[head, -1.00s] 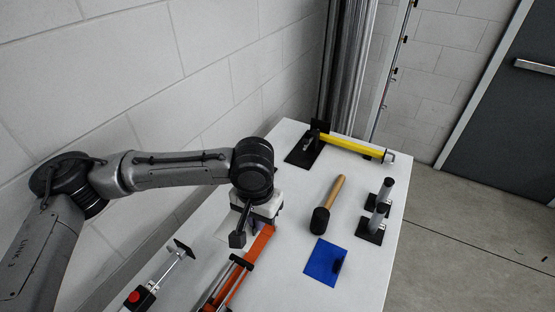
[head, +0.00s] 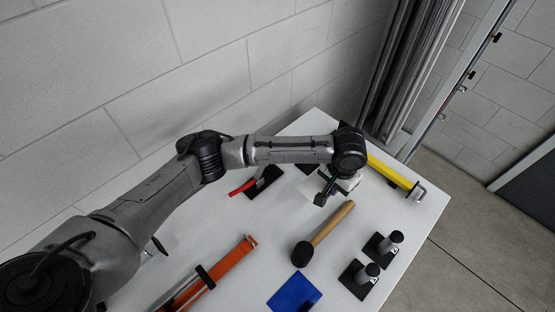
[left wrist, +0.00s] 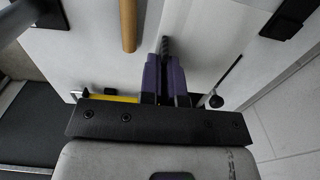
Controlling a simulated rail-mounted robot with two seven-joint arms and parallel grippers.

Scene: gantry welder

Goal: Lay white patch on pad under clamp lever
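My left gripper (head: 335,188) is over the far part of the white table, with its purple fingers (left wrist: 167,80) close together in the left wrist view. A pale sheet, apparently the white patch (head: 308,189), shows beside the gripper and seems held between the fingers; it blends with the table. A black base with a red lever (head: 242,187) is left of the gripper, partly behind my arm. A dark plate (head: 307,167) behind my forearm is mostly hidden. I cannot tell which is the pad. My right gripper is not in view.
A yellow bar (head: 390,171) lies right of the gripper. A mallet (head: 328,226), a blue sheet (head: 294,293), two black-based posts (head: 381,246) and an orange tool (head: 222,268) lie nearer. A block wall runs along the left, and metal columns (head: 420,65) stand behind.

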